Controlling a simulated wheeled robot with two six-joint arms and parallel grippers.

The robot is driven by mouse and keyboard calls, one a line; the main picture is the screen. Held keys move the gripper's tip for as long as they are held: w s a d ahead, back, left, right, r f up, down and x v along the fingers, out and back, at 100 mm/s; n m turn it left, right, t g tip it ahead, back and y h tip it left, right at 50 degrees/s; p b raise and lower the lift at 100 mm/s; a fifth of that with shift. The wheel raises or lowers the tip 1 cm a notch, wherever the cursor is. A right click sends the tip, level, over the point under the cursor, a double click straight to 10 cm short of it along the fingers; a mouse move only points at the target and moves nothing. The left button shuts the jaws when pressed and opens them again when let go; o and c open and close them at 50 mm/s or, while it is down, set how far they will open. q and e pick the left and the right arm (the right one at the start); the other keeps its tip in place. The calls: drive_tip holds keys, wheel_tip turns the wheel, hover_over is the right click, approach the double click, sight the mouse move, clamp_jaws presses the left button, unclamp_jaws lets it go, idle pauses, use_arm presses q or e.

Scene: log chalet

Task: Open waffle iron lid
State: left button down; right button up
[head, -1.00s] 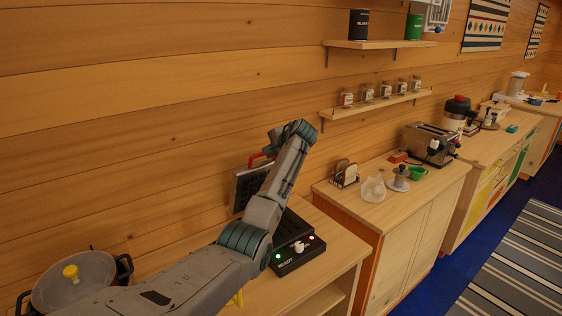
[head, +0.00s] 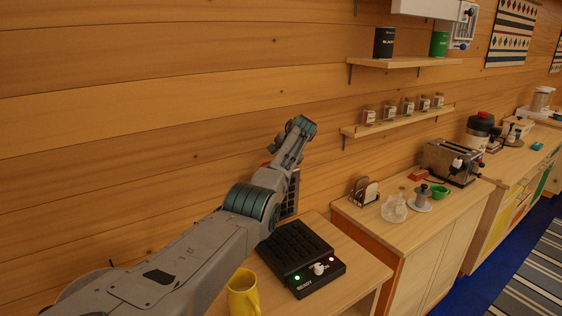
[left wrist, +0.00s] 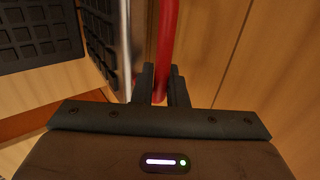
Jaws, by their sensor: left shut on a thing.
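The black waffle iron (head: 296,250) stands on the counter, its gridded lower plate exposed. A green light and a red light show on its front panel beside a pale knob. Its lid (head: 291,196) stands raised at the back, mostly hidden behind my left arm. In the left wrist view the lid's grid (left wrist: 98,35) is at the upper left, near the lower plate (left wrist: 35,30). The red handle (left wrist: 169,38) runs between the fingers of my left gripper (left wrist: 161,88), which is shut on it. In the head view the fingers are hidden. My right gripper is not in view.
A yellow mug (head: 243,293) stands close to the waffle iron's front left, under my left arm. The log wall (head: 180,100) is close behind the lid. To the right, another counter holds a toast rack (head: 364,191), a glass jug (head: 394,208) and a toaster (head: 450,162).

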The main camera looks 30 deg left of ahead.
use_arm(q)
drive_tip(key=c, duration=1.6)
unclamp_jaws()
drive_tip(key=shift+f, duration=0.1)
drive_tip(key=shift+o, duration=0.2)
drive_tip(key=shift+w, duration=0.1)
drive_tip(key=b+v, duration=0.4)
drive_tip(key=v, duration=0.6)
drive_tip(key=shift+d+r+b, duration=0.25)
drive_tip(key=shift+r+b, duration=0.05)
drive_tip(key=shift+b, duration=0.1)
